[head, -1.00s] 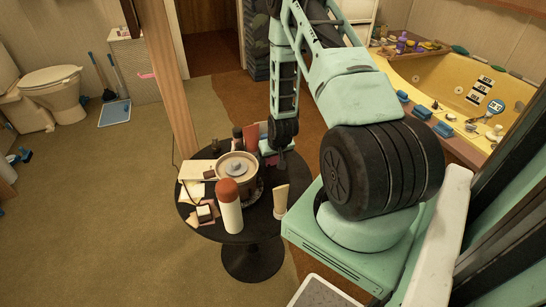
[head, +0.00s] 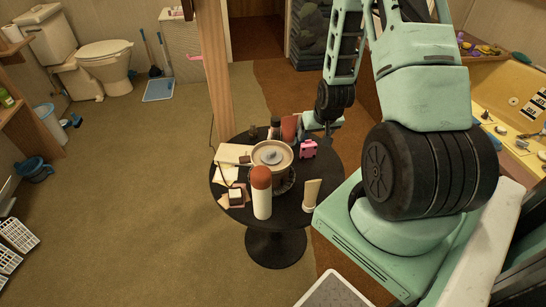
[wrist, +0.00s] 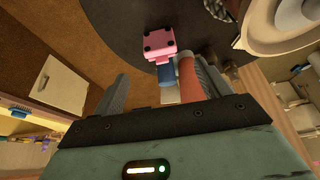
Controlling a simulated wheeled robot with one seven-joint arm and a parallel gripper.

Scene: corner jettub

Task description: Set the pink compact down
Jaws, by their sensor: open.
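The pink compact (head: 308,149) stands on the round dark table (head: 322,172), on its right side towards the back. In the wrist view the compact (wrist: 160,42) shows pink with small black spots, against the dark tabletop and just beyond the fingertips. My gripper (head: 322,126) is just behind and to the right of the compact. In the wrist view its two fingers are spread (wrist: 160,85), with no object held between them. A reddish-orange item (wrist: 192,78) and a small blue item (wrist: 165,75) show near the right finger.
A beige pot (head: 271,155) stands mid-table. A red-capped white bottle (head: 262,198) and an upright cream tube (head: 311,194) stand in front. A reddish bottle (head: 289,128) is close left of the gripper. Papers (head: 229,155) lie at the left.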

